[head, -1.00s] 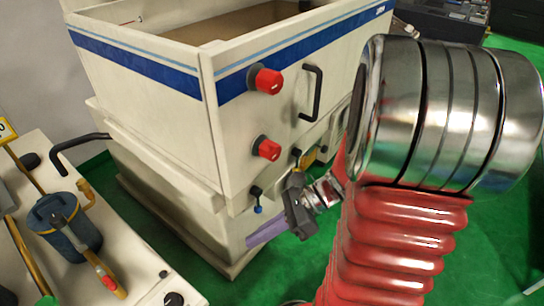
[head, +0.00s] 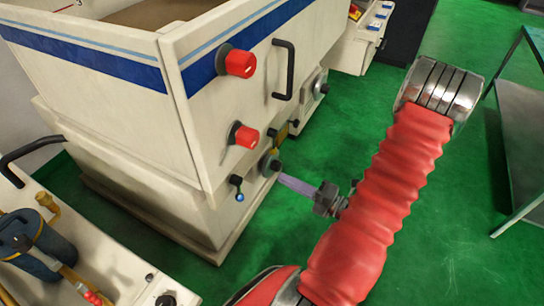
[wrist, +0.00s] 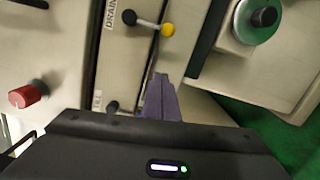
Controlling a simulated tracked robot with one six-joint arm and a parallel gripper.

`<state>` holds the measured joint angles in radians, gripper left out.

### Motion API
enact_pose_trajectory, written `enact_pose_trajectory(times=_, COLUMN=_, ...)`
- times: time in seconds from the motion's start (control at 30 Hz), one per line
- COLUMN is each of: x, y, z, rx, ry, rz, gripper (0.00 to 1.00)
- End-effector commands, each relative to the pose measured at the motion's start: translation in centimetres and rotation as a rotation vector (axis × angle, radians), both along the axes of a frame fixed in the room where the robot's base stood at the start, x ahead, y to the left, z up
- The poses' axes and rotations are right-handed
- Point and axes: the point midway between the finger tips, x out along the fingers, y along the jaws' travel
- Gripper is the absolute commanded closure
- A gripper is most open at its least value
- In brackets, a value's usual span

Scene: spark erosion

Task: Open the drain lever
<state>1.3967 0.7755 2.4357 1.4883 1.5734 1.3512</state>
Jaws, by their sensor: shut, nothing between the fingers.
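The drain lever (wrist: 149,23) shows at the top of the wrist view. It has a black pivot, a thin metal rod and a yellow ball, beside the label DRAIN. The rod lies nearly crosswise to the panel edge, the ball to the right. In the head view a yellow part (head: 281,135) shows low on the tank front, but the lever is too small there to read clearly. My gripper (wrist: 160,78) has its purple fingers shut and empty, just below the yellow ball in the wrist view and apart from it. The fingers also show in the head view (head: 283,179), pointing at the tank's lower front.
A second lever with a blue ball (head: 240,197) sits left of the fingers. Red knobs (head: 238,63) and a black handle (head: 284,70) stick out from the tank. A round disc (wrist: 258,20) shows at right in the wrist view. Green floor lies open right of the tank.

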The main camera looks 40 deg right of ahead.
Motion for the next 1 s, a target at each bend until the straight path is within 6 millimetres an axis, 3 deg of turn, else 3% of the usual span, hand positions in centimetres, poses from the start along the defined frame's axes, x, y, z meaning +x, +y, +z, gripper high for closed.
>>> enact_pose_trajectory(times=0.57, x=-0.2, y=-0.8, z=-0.3, rx=0.033, ry=0.000, rz=-0.042, gripper=1.00)
enact_pose_trajectory(times=1.0, x=3.3, y=0.0, z=-0.3, rx=0.031, ry=0.000, rz=-0.040, gripper=1.00)
